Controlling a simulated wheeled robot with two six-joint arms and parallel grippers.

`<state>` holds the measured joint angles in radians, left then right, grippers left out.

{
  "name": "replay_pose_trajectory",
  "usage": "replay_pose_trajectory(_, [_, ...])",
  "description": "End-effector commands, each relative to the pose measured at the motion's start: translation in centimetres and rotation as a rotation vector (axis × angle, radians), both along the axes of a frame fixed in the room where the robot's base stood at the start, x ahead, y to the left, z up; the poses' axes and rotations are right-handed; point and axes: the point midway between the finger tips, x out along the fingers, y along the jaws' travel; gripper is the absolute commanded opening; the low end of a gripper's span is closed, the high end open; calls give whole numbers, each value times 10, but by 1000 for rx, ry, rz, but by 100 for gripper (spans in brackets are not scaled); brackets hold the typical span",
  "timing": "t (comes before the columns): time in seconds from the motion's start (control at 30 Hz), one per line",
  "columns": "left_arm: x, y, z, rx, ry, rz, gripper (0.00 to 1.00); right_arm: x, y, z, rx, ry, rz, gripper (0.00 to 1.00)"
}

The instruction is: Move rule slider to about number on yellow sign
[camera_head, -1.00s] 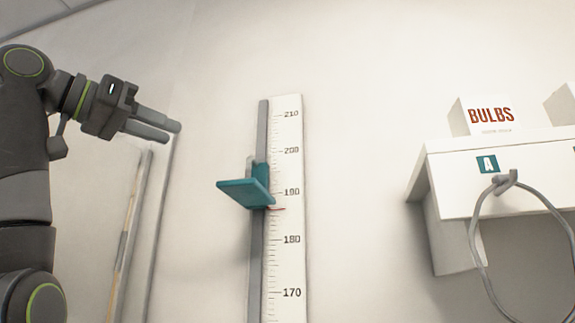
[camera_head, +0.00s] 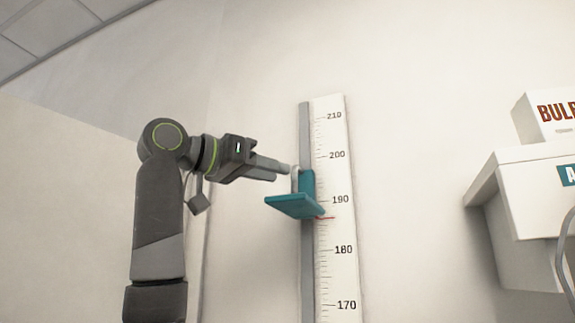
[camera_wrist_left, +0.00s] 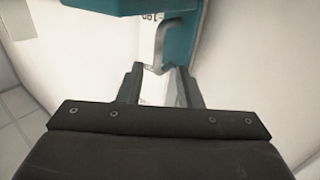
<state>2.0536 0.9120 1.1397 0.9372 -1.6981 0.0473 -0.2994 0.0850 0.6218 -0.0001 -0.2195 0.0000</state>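The teal rule slider (camera_head: 293,206) sits on the grey rail (camera_head: 307,264) beside the white number scale (camera_head: 337,277). Its red pointer (camera_head: 325,217) reads between 180 and 190, nearer 190. My left gripper (camera_head: 288,172) is at the slider's left side, by its small pale handle (camera_head: 295,179). In the left wrist view the slider (camera_wrist_left: 181,45) fills the top, and its grey handle (camera_wrist_left: 169,40) lies at the fingertips, roughly between them. The left fingers (camera_wrist_left: 160,73) are apart. I cannot tell whether they touch the handle. My right gripper and the yellow sign are not in view.
A white wall shelf (camera_head: 519,215) stands out at the right, carrying a BULBS box (camera_head: 530,118). A grey cable (camera_head: 564,257) hangs at the right edge. The wall between the scale and the shelf is clear.

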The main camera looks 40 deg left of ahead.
Motion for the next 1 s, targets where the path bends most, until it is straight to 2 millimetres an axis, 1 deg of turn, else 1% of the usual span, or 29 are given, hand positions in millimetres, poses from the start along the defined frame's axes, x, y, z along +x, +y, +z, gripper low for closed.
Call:
replay_pose_trajectory(0.03, [10, -4, 3, 1, 3, -1, 32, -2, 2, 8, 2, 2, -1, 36])
replay_pose_trajectory(0.1, [20, -8, 3, 2, 2, -1, 32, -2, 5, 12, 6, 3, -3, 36])
replay_pose_trajectory(0.23, [32, -12, 2, 1, 0, 0, 32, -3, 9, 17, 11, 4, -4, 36])
replay_pose_trajectory(0.4, [39, -15, 0, 0, -1, 0, 32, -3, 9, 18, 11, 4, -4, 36])
replay_pose_trajectory(0.63, [39, -15, 0, 0, -1, 0, 32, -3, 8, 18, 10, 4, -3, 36])
replay_pose_trajectory(0.87, [39, -15, 0, 0, -1, 0, 2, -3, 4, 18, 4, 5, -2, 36])
replay_pose_trajectory(0.9, [39, -15, 0, 0, -1, 0, 0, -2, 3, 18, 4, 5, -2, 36])
replay_pose_trajectory(1.0, [39, -15, 0, 0, -1, 0, 0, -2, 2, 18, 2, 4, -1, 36])
